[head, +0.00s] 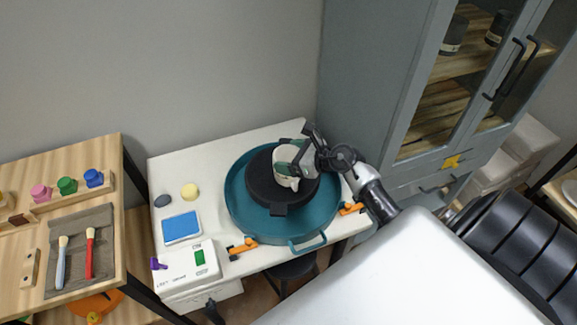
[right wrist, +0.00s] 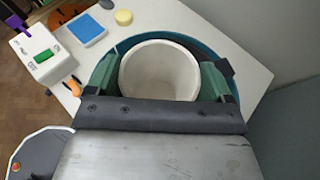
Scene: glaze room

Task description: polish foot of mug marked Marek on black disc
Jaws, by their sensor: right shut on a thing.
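A white mug (head: 286,166) is upright over the black disc (head: 262,191), which lies in a round teal tray (head: 235,204) on the white table. My right gripper (head: 293,165) is shut on the mug, with its green fingers on either side. In the right wrist view the mug (right wrist: 160,72) shows its open mouth and empty inside between the fingers. Its foot is hidden, and I cannot tell whether it touches the disc. No name is readable on the mug. My left gripper is not in view.
A white box with a green switch (head: 199,257), a blue pad (head: 182,227), a yellow sponge (head: 189,191) and a dark stone (head: 162,200) are left of the tray. A wooden bench (head: 85,165) with brushes stands further left. A grey cabinet (head: 385,70) is behind right.

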